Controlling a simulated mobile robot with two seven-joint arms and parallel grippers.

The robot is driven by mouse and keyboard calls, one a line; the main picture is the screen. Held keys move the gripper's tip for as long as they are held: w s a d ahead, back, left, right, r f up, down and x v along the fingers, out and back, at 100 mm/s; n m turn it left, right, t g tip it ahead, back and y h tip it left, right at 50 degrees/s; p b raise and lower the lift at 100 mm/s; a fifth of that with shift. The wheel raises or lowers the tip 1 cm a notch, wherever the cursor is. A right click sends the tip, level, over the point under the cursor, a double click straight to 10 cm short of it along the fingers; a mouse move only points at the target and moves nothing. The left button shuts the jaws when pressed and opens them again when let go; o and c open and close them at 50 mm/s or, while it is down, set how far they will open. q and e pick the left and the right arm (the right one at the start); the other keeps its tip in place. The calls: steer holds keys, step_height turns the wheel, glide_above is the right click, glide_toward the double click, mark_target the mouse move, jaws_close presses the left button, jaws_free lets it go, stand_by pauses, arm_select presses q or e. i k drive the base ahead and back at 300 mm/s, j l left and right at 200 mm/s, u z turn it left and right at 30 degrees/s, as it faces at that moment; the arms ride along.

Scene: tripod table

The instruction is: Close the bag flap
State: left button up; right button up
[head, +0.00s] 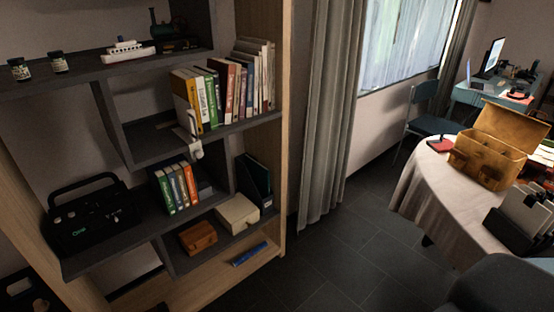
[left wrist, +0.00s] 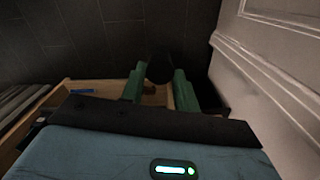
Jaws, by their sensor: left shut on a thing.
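The brown leather bag (head: 487,164) stands upright on the round table with the white cloth (head: 425,200), at the right of the head view. Its flap (head: 513,128) is raised and tilted back, so the bag is open. My left gripper (left wrist: 160,80) shows only in the left wrist view, as two green fingers. It is shut on a dark rounded thing (left wrist: 160,68), which I cannot identify. The bag does not show in that view. My right gripper is in neither view.
A tall shelf (head: 286,120) with books, a black radio (head: 90,222) and boxes fills the left. A red item (head: 440,144) and a dark holder with papers (head: 522,222) are beside the bag. A blue chair (head: 428,126) stands behind. The floor between shelf and table is clear.

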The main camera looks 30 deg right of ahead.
mark_target(476, 173)
steer(key=z, duration=1.1)
steer(key=i+z, duration=0.1)
steer(key=z, duration=0.3)
steer(key=i+z, duration=0.1)
steer(key=z, duration=0.35)
steer(key=i+z, duration=0.1)
steer(key=z, duration=0.3)
steer(key=i+j+z, duration=0.2)
steer(key=z, duration=0.25)
steer(key=i+j+z, duration=0.2)
steer(key=z, duration=0.25)
steer(key=i+j+z, duration=0.25)
steer(key=j, duration=0.15)
steer(key=j+z, duration=0.25)
steer(key=j, duration=0.15)
steer(key=j+z, duration=0.15)
steer(key=j, duration=0.25)
steer(key=i+j+z, duration=0.15)
steer(key=j, duration=0.2)
steer(key=i+j, duration=0.1)
steer(key=j, duration=1.5)
steer(key=i+j, duration=0.25)
steer(key=j+z, duration=0.05)
